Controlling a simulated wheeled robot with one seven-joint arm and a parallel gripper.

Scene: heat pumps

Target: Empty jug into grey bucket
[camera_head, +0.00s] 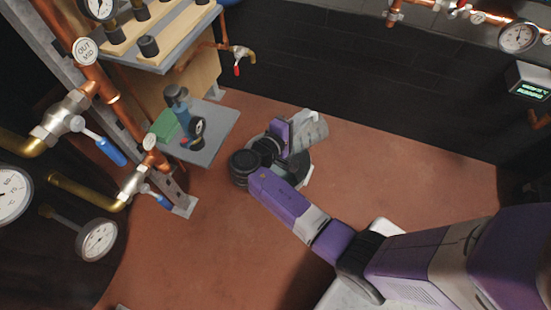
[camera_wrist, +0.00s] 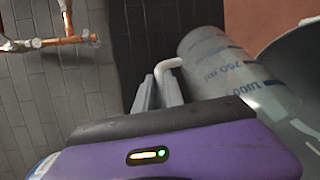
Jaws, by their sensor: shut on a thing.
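The jug (camera_head: 309,132) is a pale translucent grey cylinder, tipped well over on its side near the floor. In the wrist view the jug (camera_wrist: 222,72) shows blue volume marks and a white handle (camera_wrist: 170,64). My gripper (camera_wrist: 163,88) is shut on that handle. The grey bucket (camera_head: 304,172) stands on the floor below and beside the jug, mostly hidden by my arm. In the wrist view the bucket (camera_wrist: 292,62) fills the right edge, with the jug's marked end at its rim. I cannot see whether any liquid is in or leaving the jug.
A small grey shelf (camera_head: 217,141) at left holds a green box (camera_head: 165,127) and a blue-grey tool (camera_head: 178,103). Copper pipes, valves and gauges (camera_head: 98,240) crowd the left side. A dark brick wall (camera_head: 340,75) stands behind. The red floor right of the bucket is clear.

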